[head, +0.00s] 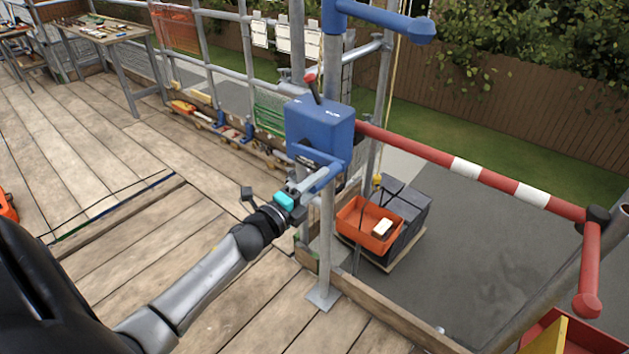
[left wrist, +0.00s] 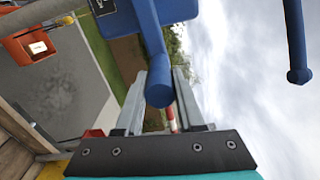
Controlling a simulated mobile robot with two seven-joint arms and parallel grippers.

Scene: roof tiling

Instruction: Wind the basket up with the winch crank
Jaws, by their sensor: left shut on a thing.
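The blue winch (head: 320,128) is mounted on a scaffold post; its blue crank (head: 326,177) sticks out below it. My left gripper (head: 303,190) is shut on the crank's handle. In the left wrist view the blue crank handle (left wrist: 159,85) sits between the two grey fingers of my left gripper (left wrist: 160,112). The orange basket (head: 352,222) is beyond the platform edge, below the winch, with a pale block (head: 382,228) in it. A yellow hook (head: 377,180) shows above it. I cannot tell whether the basket hangs free. The basket also shows in the left wrist view (left wrist: 15,48). My right gripper is out of view.
Dark stacked goods (head: 403,205) on a pallet stand beside the basket on the ground. A red and white barrier bar (head: 440,158) runs right from the post. A low toe board (head: 395,318) edges the plank deck (head: 90,160). A workbench (head: 110,35) stands far left.

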